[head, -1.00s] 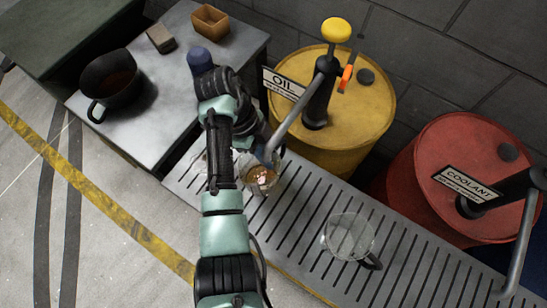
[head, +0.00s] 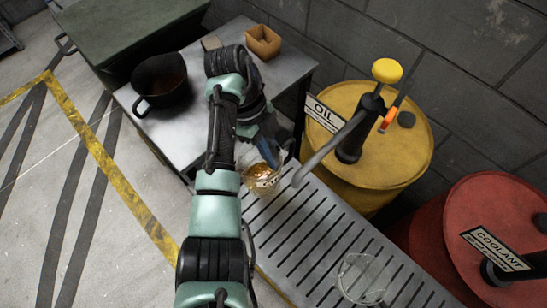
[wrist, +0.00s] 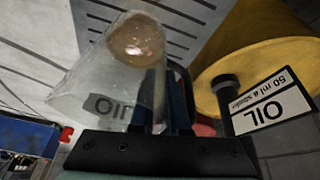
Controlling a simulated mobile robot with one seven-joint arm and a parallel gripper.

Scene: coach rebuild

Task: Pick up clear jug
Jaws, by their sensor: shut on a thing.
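A clear jug (head: 262,182) with amber liquid in its bottom is beside the outlet of the oil pump, over the left end of the slotted grate. My gripper (head: 268,147) is shut on its handle. In the wrist view the jug (wrist: 120,75) is to the left of my gripper fingers (wrist: 175,105) and bears an OIL label. Whether its base touches the grate is unclear. A second clear jug (head: 362,280), seemingly empty, stands on the grate at lower right.
The yellow oil drum (head: 385,150) with its pump spout (head: 325,150) stands close right. The red coolant drum (head: 490,225) is farther right. A grey table (head: 190,135) at left holds a black jug (head: 162,82), a brown box (head: 263,42) and a small block (head: 211,43).

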